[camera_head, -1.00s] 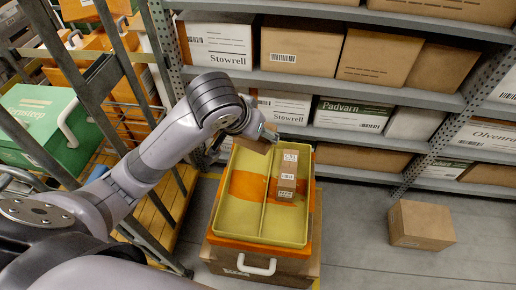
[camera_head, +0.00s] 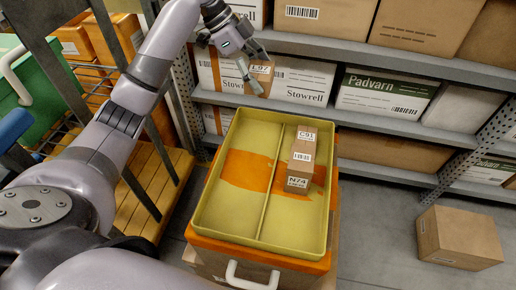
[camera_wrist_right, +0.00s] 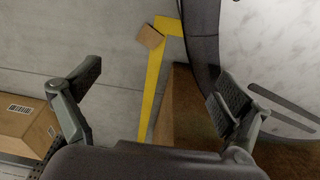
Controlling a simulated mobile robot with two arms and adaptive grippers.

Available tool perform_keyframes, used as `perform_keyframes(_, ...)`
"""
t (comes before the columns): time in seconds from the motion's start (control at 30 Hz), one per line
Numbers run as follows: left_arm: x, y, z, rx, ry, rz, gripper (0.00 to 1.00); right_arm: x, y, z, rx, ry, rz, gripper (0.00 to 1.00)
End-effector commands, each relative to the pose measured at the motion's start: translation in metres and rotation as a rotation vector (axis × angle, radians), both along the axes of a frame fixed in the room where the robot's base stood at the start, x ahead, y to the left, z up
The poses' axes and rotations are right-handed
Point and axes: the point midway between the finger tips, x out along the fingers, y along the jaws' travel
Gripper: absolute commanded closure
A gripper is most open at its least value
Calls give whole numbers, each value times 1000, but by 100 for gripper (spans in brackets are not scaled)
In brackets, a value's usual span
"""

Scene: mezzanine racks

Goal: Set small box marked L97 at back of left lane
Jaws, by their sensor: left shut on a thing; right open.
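The small brown box marked L97 (camera_head: 262,68) is in my left gripper (camera_head: 247,72), near the back edge of the yellow tray (camera_head: 202,205) in the head view. It is held up in front of the shelf; the fingers partly cover it. A divider splits the tray into two lanes. The left lane (camera_head: 226,208) is empty, with an orange patch across its floor. In the right lane, a box marked C91 (camera_head: 303,143) stands at the back and a box marked N74 (camera_head: 298,182) in front of it. My right gripper (camera_wrist_right: 155,95) is open and empty in the right wrist view.
The tray rests on an orange-topped box with a white handle (camera_head: 252,276). Shelves of cartons (camera_head: 384,94) stand behind it. A brown carton (camera_head: 458,238) lies on the floor at the right. A rack with a wooden pallet (camera_head: 150,190) is at the left.

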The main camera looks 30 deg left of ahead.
Motion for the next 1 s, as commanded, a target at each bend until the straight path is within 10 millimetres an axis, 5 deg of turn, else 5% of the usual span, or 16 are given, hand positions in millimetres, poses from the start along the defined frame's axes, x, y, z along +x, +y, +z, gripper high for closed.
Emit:
perform_keyframes(0.17,2,3,-13,0,2,-37,59,7,1,-2,0,-6,-1,5)
perform_keyframes(0.7,1,3,-144,1,3,-35,59,56,8,52,6,-45,-10,5)
perform_keyframes(1.0,1,3,-175,2,2,-35,59,64,10,67,7,-54,-12,5)
